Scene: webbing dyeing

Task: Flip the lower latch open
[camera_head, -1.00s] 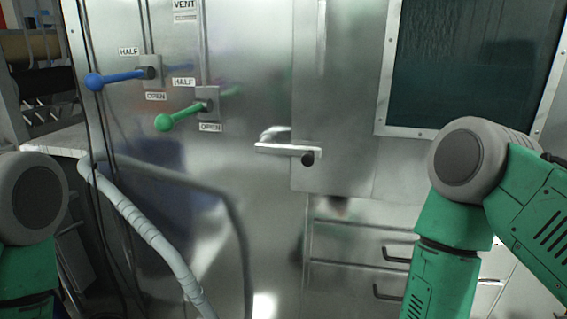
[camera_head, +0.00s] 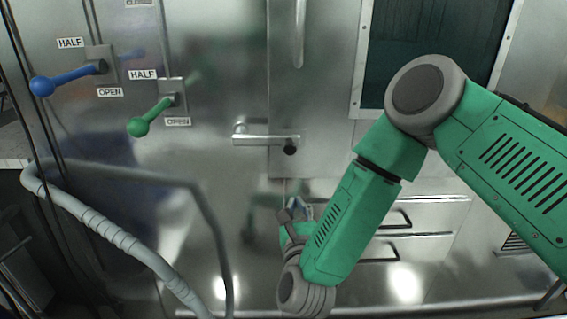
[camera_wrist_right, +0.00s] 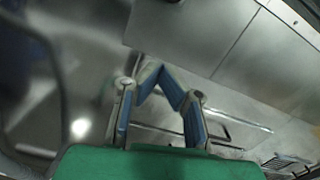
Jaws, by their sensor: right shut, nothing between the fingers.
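The lower latch (camera_head: 265,140) is a silver horizontal handle with a dark round end at its right, at the lower left of the metal door (camera_head: 325,130). My right gripper (camera_head: 301,205) is below the latch in the head view, partly hidden by my green forearm. The right wrist view shows the gripper (camera_wrist_right: 163,72) with its blue-padded fingers brought together at the tips, shut and empty. It appears apart from the latch. The latch cannot be made out clearly in the wrist view. My left gripper is out of view.
A blue-knobbed lever (camera_head: 68,77) and a green-knobbed lever (camera_head: 155,112) stick out at the left. A grey hose (camera_head: 115,235) bends across the lower left. Drawers with dark handles (camera_head: 380,252) sit behind my right forearm.

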